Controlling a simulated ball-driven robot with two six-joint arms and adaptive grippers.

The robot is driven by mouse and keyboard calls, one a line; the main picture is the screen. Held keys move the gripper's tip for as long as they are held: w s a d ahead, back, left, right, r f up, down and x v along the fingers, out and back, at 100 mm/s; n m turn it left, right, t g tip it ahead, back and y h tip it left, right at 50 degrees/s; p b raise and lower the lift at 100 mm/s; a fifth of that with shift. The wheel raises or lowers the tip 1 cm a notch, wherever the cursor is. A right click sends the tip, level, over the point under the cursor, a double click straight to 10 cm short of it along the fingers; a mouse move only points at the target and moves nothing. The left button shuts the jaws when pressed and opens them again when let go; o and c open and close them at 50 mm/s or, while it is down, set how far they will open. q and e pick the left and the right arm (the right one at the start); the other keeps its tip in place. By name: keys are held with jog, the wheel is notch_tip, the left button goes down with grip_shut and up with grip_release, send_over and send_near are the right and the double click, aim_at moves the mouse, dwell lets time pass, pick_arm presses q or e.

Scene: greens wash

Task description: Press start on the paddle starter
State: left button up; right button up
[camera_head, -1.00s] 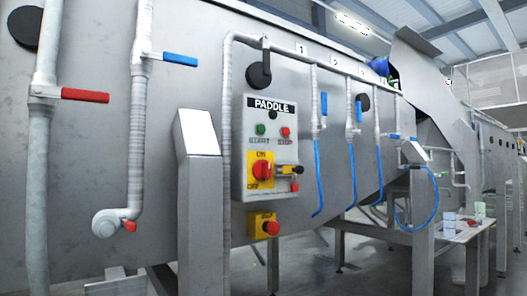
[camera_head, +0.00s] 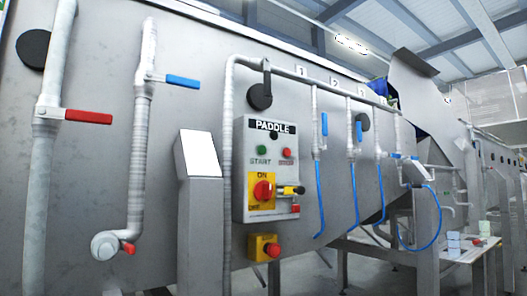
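The paddle starter (camera_head: 250,205) is a grey box labelled PADDLE, mounted on the side of the steel wash tank at the middle of the head view. Its green start button (camera_head: 262,150) is at the upper left, above the word START. A red button (camera_head: 288,153) sits to its right. Below is a red rotary switch (camera_head: 263,190) on a yellow plate marked ON and OFF, its pointer up near ON. A yellow and black piece (camera_head: 291,190) and a red tag (camera_head: 295,209) are at its right side. Neither of my grippers is in view.
A yellow box with a red mushroom button (camera_head: 270,249) is below the starter. A grey post with a blank sloped top (camera_head: 197,153) stands to its left. Pipes with red (camera_head: 88,117) and blue (camera_head: 183,81) valve handles run down the tank (camera_head: 100,185). Blue hoses hang at right.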

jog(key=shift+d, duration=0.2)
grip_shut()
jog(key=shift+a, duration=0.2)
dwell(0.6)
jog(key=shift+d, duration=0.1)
